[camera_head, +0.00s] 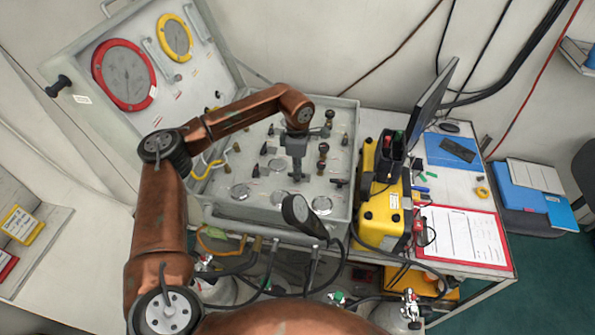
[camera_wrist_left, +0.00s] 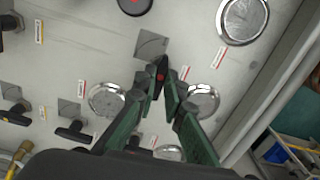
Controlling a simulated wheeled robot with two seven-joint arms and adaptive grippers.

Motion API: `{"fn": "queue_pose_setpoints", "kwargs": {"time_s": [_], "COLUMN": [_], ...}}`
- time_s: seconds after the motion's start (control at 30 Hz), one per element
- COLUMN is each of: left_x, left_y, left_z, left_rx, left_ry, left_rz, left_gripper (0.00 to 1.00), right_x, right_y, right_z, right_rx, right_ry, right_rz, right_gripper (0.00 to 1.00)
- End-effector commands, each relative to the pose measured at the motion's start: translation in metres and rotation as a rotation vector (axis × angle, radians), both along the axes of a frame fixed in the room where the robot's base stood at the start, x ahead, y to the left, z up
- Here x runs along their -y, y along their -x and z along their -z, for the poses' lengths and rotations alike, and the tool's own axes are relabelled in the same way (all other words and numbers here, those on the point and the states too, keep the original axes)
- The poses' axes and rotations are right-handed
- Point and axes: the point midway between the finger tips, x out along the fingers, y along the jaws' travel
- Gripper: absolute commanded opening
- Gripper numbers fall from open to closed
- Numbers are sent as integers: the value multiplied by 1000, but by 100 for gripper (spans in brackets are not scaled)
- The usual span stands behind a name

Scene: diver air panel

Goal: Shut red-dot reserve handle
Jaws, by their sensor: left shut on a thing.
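My left gripper (camera_head: 296,176) reaches down onto the grey valve panel (camera_head: 255,186). In the left wrist view its two green fingers (camera_wrist_left: 164,92) are shut on a small black handle with a red dot (camera_wrist_left: 162,72). The handle points roughly up the picture, beside a square metal plate and a small label. In the head view the gripper hides most of this handle. My right gripper is not in view.
Black T-shaped handles (camera_wrist_left: 74,131) and round gauges (camera_wrist_left: 241,18) surround the fingers closely. A dark round-headed item (camera_head: 303,213) rises at the panel's front. A yellow case (camera_head: 383,206) stands to the right; the open lid with gauges (camera_head: 124,74) stands behind left.

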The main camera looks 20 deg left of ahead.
Motion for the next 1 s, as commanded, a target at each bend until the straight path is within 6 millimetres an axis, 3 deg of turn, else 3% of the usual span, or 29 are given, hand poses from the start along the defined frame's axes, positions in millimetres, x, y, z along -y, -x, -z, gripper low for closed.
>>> {"fn": "queue_pose_setpoints", "kwargs": {"time_s": [0.7,0.73,1.0], "left_x": [-1,-1,-1], "left_y": [-2,-2,-1], "left_z": [-3,-3,-1], "left_rx": [6,6,3], "left_ry": [-1,-1,0], "left_rz": [76,76,76], "left_gripper": [0,10,27], "right_x": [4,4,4], "right_y": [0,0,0], "right_z": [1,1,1], "right_rx": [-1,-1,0], "right_ry": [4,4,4], "right_rz": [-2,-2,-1], "right_gripper": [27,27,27]}}
